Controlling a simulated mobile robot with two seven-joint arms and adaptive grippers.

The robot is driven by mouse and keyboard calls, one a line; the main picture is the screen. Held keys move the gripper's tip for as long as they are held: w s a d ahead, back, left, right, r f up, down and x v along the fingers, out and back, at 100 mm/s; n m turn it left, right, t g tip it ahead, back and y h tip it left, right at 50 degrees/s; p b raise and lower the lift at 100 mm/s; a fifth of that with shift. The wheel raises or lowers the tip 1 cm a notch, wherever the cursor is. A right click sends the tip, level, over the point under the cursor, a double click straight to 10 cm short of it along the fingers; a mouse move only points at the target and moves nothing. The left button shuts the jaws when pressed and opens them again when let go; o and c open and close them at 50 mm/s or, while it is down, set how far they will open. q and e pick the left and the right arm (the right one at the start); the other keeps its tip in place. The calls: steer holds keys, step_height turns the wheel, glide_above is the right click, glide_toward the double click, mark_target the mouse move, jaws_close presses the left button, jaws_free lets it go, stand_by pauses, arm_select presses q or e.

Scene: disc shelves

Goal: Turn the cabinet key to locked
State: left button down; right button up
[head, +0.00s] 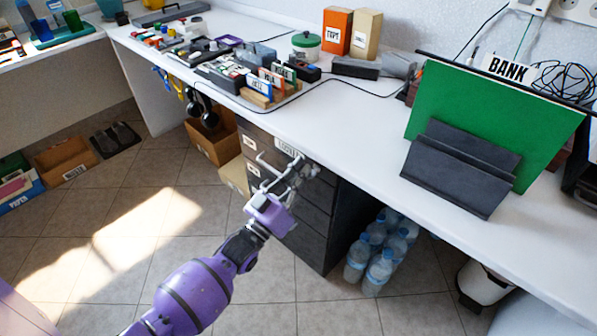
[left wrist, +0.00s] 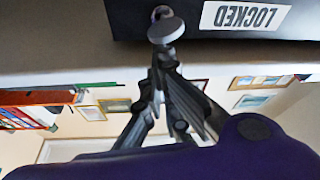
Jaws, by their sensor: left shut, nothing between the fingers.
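The dark drawer cabinet (head: 312,215) stands under the white desk. A white label (head: 289,148) is on its top front, partly covered by my gripper. In the left wrist view the label (left wrist: 245,16) reads LOCKED upside down. The key (left wrist: 166,28) shows there as a small grey metal piece with a rounded head, at the dark cabinet face beside the label. My left gripper (head: 302,168) is in front of the cabinet's top. Its fingers (left wrist: 163,68) are shut and empty, close to the key; I cannot tell if they touch it. The key's turn angle is unclear.
The desk edge (head: 330,165) runs just above the cabinet. Water bottles (head: 378,262) stand right of it, and cardboard boxes (head: 212,143) left of it. A green board (head: 490,125) in a dark stand is on the desk. The tiled floor in front is clear.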

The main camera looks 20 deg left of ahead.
arm_select(q)
steer(key=shift+s+d+f+m+g+h, duration=0.1)
steer(key=shift+d+m+g+h, duration=0.2)
steer(key=shift+m, duration=0.55)
steer(key=shift+d+f+m+h, duration=0.1)
steer(key=shift+m+h, duration=0.3)
steer(key=shift+m, duration=0.45)
steer(key=shift+r, duration=0.1)
